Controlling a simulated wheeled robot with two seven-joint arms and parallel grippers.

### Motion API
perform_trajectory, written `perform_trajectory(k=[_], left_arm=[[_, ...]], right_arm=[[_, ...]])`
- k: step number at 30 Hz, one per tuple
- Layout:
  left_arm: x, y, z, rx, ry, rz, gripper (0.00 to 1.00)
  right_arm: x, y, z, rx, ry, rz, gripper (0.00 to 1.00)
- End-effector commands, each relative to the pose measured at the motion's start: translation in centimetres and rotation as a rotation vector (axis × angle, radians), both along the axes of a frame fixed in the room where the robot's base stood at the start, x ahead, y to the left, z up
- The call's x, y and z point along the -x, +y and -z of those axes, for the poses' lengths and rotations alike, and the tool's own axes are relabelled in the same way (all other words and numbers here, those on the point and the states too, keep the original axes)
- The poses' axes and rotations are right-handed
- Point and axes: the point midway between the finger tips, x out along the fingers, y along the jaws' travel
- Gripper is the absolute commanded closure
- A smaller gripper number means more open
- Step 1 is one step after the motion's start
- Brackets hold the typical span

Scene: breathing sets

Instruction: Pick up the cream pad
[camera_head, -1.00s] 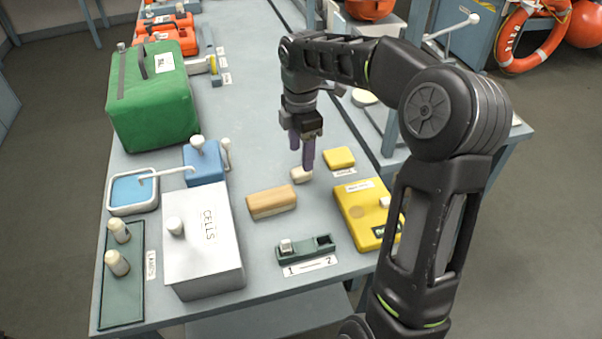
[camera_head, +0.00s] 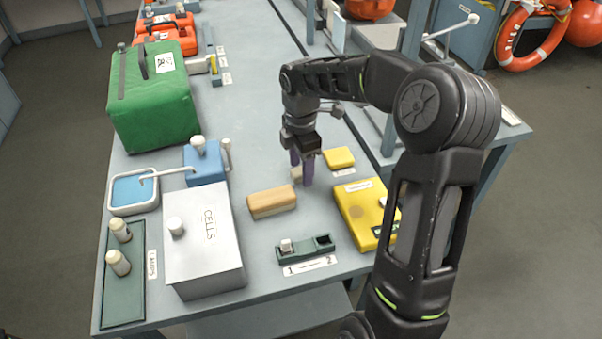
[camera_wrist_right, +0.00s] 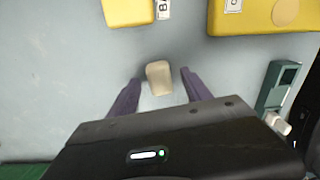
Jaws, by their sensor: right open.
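The cream pad (camera_wrist_right: 159,78) is a small rounded block lying on the grey-blue table. In the head view the pad (camera_head: 296,173) is mostly hidden behind the fingers. My right gripper (camera_head: 302,182) points down with its purple fingers close to the table at the pad. In the right wrist view the right gripper (camera_wrist_right: 160,75) is open, with one finger on each side of the pad and a gap to each. My left gripper does not show.
A tan and cream block (camera_head: 272,202) lies just in front of the right gripper. A small yellow box (camera_head: 339,158) and a larger yellow case (camera_head: 362,212) are to its right. A green two-slot holder (camera_head: 306,247) and a white CELLS box (camera_head: 204,235) stand nearer.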

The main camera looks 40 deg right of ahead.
Motion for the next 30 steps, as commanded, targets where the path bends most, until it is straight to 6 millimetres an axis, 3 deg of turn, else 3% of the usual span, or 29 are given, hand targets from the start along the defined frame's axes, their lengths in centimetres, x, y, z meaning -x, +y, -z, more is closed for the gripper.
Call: perform_trajectory(k=[2,22,30], left_arm=[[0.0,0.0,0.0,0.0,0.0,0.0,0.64],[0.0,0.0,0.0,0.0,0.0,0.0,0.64],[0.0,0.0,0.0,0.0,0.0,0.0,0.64]], right_arm=[[0.0,0.0,-0.01,0.0,0.0,0.0,0.44],[0.01,0.0,-0.01,0.0,0.0,0.0,0.98],[0.0,0.0,-0.01,0.0,0.0,0.0,1.0]])
